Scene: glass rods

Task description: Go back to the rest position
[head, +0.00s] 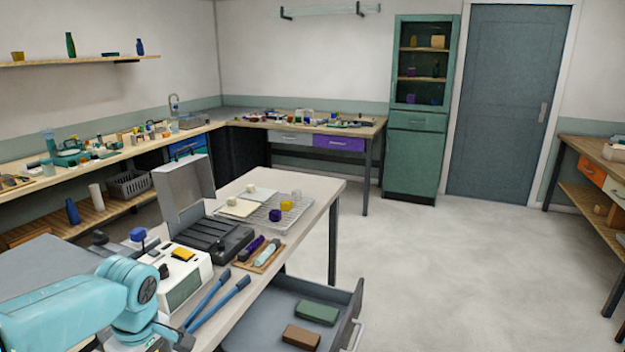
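My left arm comes in at the lower left. My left gripper (238,275) shows as two long blue fingers that point away over the front of the pale bench (323,192). The fingers are apart, with nothing seen between them. To their left is a white device (186,276) with a yellow block on top. Beyond the fingertips lies a small wooden tray (258,265) with a dark purple and a pale rod-like piece. My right gripper is out of view.
A grey case (218,238) with a raised lid stands on the bench by a wire rack (274,213) holding small coloured pieces. Below the bench's right edge, an open drawer (338,296) holds a green block (316,312) and a brown block (301,337). Open floor (430,270) lies right.

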